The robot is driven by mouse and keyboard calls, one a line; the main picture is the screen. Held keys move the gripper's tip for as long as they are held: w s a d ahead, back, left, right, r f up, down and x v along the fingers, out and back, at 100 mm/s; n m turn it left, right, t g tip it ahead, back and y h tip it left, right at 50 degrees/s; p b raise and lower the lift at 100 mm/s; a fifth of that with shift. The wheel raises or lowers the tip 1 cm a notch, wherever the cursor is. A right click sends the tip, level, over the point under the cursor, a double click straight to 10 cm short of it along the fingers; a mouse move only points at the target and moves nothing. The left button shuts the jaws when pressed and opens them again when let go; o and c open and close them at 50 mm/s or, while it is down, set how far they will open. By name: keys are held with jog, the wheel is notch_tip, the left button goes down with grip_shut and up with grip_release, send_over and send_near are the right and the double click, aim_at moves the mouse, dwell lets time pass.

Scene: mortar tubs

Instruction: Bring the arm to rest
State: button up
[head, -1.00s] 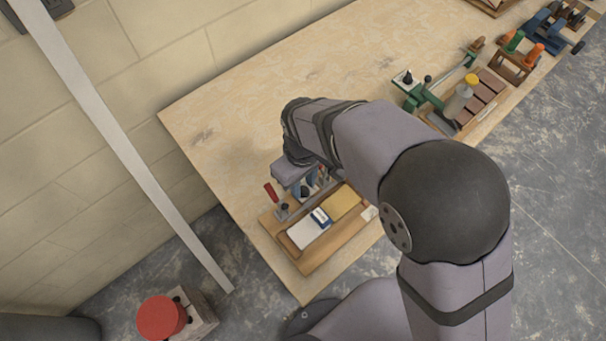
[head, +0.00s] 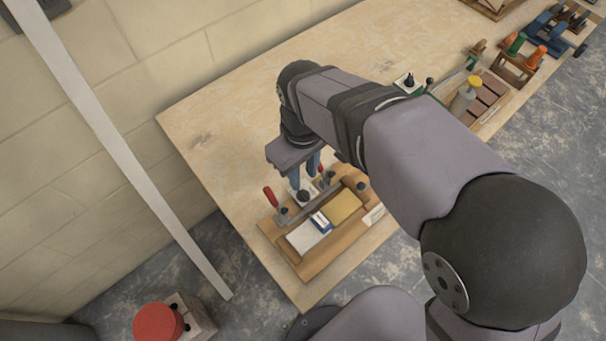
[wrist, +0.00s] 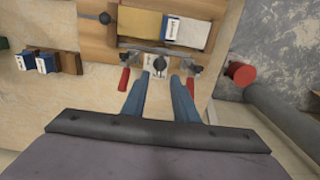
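My gripper (wrist: 160,82) has two blue fingers standing apart with nothing held between them. In the head view my gripper (head: 307,172) hangs over the table's near left part, above the back edge of a wooden tray (head: 312,272). The fingers point down at a small white plate with a black knob (wrist: 159,64) behind the tray; they look apart from it, though the height is hard to judge. My forearm crosses the picture from the gripper to the lower right and hides part of the table.
The tray holds a white block (head: 303,238) and a yellow block (head: 342,207), with red-handled clamps (head: 270,197) along its back. More tools and racks (head: 515,62) stand at the far right. A red button (head: 158,323) is at lower left. The table's left part is bare.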

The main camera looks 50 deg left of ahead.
dwell(0.4)
jog(key=w+d+m, duration=0.8)
jog(key=w+d, duration=0.7)
jog(key=d, duration=0.4)
jog(key=s+d+f+m, duration=0.1)
jog(key=d+m, duration=0.4)
jog(key=d, duration=0.6)
jog(key=s+d+f+m, duration=0.2)
jog(key=d+m, duration=0.3)
jog(key=d, duration=0.7)
jog(key=shift+s, duration=0.45)
